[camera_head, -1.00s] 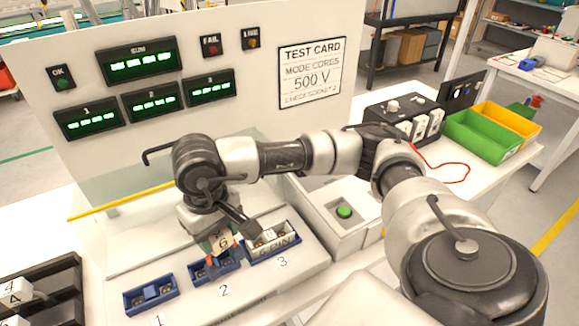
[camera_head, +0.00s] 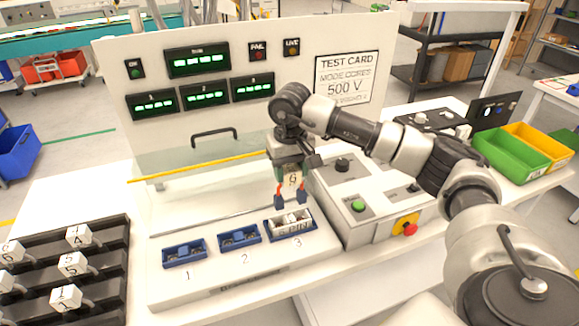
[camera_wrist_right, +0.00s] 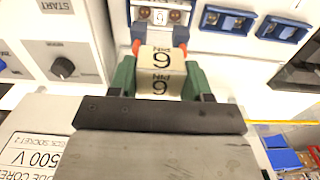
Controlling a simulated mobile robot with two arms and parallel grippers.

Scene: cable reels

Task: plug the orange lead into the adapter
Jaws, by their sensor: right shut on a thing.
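My right gripper (camera_head: 291,182) is shut on a white block marked 6 (camera_head: 295,179). In the right wrist view the green fingers (camera_wrist_right: 160,78) hold this block, and its label reads 6 PIN (camera_wrist_right: 160,57). Short orange-red pieces ending in blue tips (camera_head: 279,200) show on both sides of it; I cannot tell whether they are the orange lead. A white adapter marked 6 PIN (camera_head: 293,225) sits in blue socket 3 (camera_head: 272,237). The held block is above and behind it, apparently apart. My left gripper is not in view.
Blue sockets 1 (camera_head: 184,253) and 2 (camera_head: 239,237) are left of socket 3. A clear guard with a yellow edge (camera_head: 200,167) is behind. A grey control box (camera_head: 372,205) stands close right. A black rack (camera_head: 112,262) with white blocks is left. Green bin (camera_head: 505,160) is right.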

